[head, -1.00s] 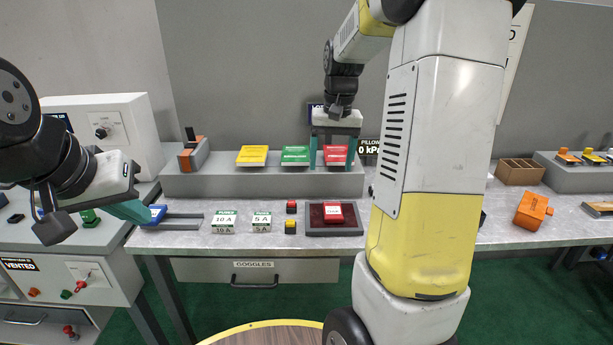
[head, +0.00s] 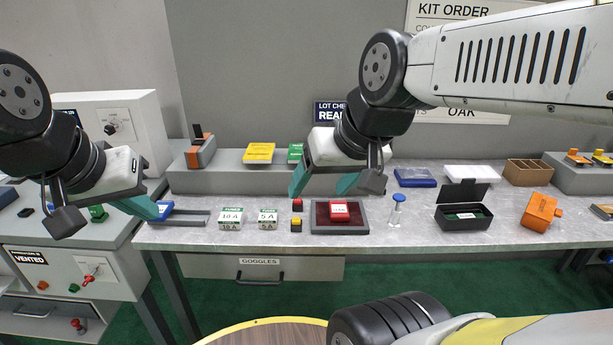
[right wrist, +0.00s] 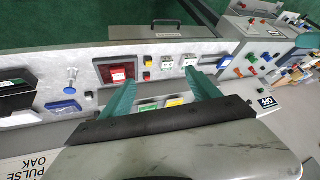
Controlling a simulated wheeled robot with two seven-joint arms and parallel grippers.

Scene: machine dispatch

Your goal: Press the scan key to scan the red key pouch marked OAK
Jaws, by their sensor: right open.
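A red pouch (head: 340,212) with a white label lies on a dark red pad in a grey frame (head: 365,229); it also shows in the right wrist view (right wrist: 118,74). Its lettering is too small to read. Left of the pad stand a small red key (head: 297,204) and a small yellow key (head: 296,225); their markings cannot be read. My right gripper (head: 322,188) is open and empty, its fingers pointing down above the back of the pad, apart from pouch and keys. My left gripper (head: 143,207) is at the far left, beside a blue-ended slide (head: 164,210).
Two fuse boxes (head: 230,218) (head: 268,218) stand left of the keys. A blue-topped stamp (head: 398,209), an open black box (head: 464,211) and an orange tag (head: 540,211) stand to the right. Yellow (head: 259,152) and green (head: 295,152) pouches lie on the shelf.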

